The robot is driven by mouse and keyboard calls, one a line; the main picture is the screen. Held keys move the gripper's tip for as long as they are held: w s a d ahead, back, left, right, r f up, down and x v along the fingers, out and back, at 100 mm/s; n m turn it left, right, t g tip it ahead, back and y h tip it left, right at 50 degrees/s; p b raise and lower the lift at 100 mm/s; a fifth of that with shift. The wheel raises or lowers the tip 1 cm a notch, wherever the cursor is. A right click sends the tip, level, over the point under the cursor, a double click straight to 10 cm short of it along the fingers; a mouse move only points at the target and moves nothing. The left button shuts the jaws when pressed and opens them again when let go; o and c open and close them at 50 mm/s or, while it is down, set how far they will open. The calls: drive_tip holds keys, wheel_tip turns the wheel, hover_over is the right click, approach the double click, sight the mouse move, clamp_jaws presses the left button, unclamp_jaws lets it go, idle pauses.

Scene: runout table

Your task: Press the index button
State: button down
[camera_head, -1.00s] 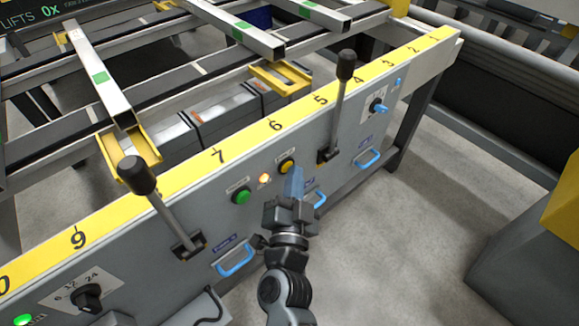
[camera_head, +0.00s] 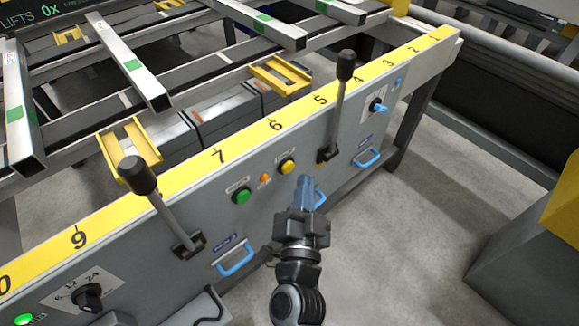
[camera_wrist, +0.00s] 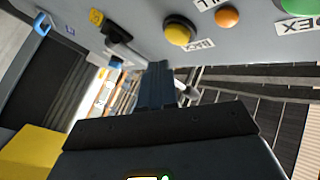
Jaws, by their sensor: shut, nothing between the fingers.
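The index button is the green button (camera_head: 242,195) on the grey front panel; in the wrist view it shows cut off at the top right (camera_wrist: 300,5), beside a label ending in "EX". A yellow button (camera_head: 287,166) sits to its right; it shows larger in the wrist view (camera_wrist: 179,30). A small orange lamp (camera_head: 265,179) lies between them and looks unlit. My gripper (camera_head: 305,182) is shut and empty, in front of the panel, right of and below the yellow button. Its blue-grey fingers (camera_wrist: 157,75) appear apart from the buttons.
Two black-knobbed levers (camera_head: 138,175) (camera_head: 345,65) stick out from the panel either side of the buttons. Blue handles (camera_head: 236,260) (camera_head: 368,158) and a black selector knob (camera_head: 88,298) are also on it. Metal bars (camera_head: 128,65) lie across the table above.

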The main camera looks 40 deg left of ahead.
drive_tip(key=shift+s+d+b, duration=0.15)
drive_tip(key=shift+d+b, duration=0.15)
drive_tip(key=shift+d, duration=1.55)
drive_tip(key=s+d+r+t+h+p, duration=0.1)
drive_tip(key=s+d+h+p, duration=0.25)
drive_tip(key=d, duration=1.05)
drive_tip(key=s+d+r+h+p, duration=0.15)
drive_tip(key=s+d, duration=0.35)
drive_tip(key=d, duration=0.8)
drive_tip(key=s+d+r+h+p, duration=0.3)
drive_tip(key=s+d+r, duration=0.4)
drive_tip(key=s+r, duration=0.1)
drive_tip(key=s+d+r+g+h+p, duration=0.1)
drive_tip(key=s+d+r+h+p, duration=0.2)
drive_tip(key=s+d+r, duration=0.4)
drive_tip(key=s+r+h, duration=0.1)
drive_tip(key=s, duration=0.2)
drive_tip(key=shift+s+r+m+h, duration=0.3)
drive_tip(key=shift+r, duration=0.1)
